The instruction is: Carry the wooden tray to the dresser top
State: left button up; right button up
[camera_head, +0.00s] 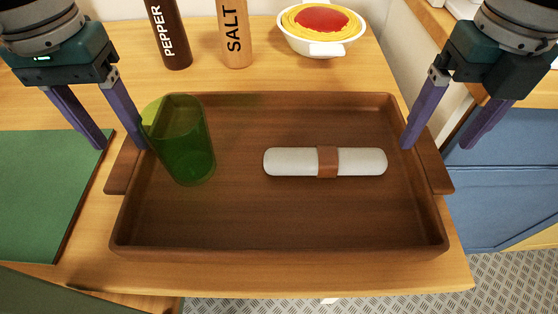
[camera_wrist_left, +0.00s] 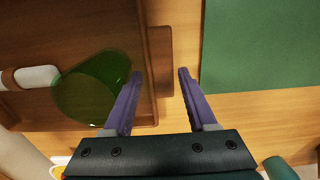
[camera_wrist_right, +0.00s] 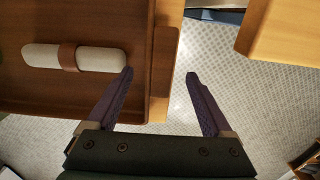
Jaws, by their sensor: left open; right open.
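The dark brown wooden tray (camera_head: 240,225) lies flat on a light wood table, with a handle ledge at each short side. A green see-through cup (camera_head: 182,142) stands in its left part, and a pale rolled napkin with a brown band (camera_head: 290,162) lies right of centre. My left gripper (camera_head: 122,148) is open above the left handle (camera_wrist_left: 160,62), its fingers either side of it in the left wrist view. My right gripper (camera_head: 435,148) is open above the right handle (camera_wrist_right: 161,65), its fingers likewise either side in the right wrist view. Whether either touches the tray is unclear.
A pepper mill (camera_head: 172,38), a salt mill (camera_head: 236,35) and a white bowl of pasta with red sauce (camera_head: 322,28) stand behind the tray. A green mat or panel (camera_head: 40,180) is at the left. A blue cabinet front (camera_head: 510,180) is at the right.

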aim_at(130, 154)
pick_arm(q)
jog(key=shift+f, duration=1.65)
pick_arm(e)
jog(key=shift+f, duration=1.65)
pick_arm(q)
jog(key=c, duration=0.8)
pick_arm(e)
jog(key=c, duration=0.8)
pick_arm(q)
grip_shut()
pick_arm(e)
grip_shut()
pick_arm(q)
jog(key=shift+r, duration=0.1)
pick_arm(e)
jog(key=shift+r, duration=0.1)
